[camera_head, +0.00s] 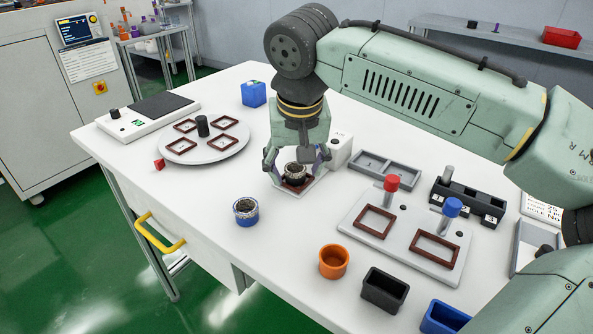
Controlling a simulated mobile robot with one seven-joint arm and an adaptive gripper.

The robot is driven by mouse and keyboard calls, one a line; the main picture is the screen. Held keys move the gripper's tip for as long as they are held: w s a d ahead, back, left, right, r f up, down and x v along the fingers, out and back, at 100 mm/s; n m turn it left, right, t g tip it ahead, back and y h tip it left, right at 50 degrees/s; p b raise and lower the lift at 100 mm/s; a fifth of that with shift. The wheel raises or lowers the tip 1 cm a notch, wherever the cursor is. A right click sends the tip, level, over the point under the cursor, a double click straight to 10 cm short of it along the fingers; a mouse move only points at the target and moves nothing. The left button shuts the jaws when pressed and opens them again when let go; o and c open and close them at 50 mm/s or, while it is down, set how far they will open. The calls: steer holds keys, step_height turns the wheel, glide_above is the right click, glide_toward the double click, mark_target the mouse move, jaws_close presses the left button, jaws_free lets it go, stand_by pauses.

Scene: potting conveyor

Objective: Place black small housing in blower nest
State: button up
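A small dark round housing (295,170) with a pale rim stands at a small white plate with a brown-red frame (296,187), which appears to be the blower nest. A white block (340,150) stands right beside this plate. My gripper (297,168) points down over the housing, with one finger on each side of it. The fingers look spread, with small gaps to the housing. The fingers partly cover the nest, so I cannot tell how fully the housing sits in it.
A speckled, filled blue cup (246,212) stands front left of my gripper. An orange cup (333,262), a black box (385,291) and a blue box (443,318) stand at the front. A round turntable (204,143) is left; a two-frame fixture (405,235) is right.

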steer(key=v, duration=1)
steer(key=shift+s+r, duration=0.15)
steer(key=shift+r, duration=0.05)
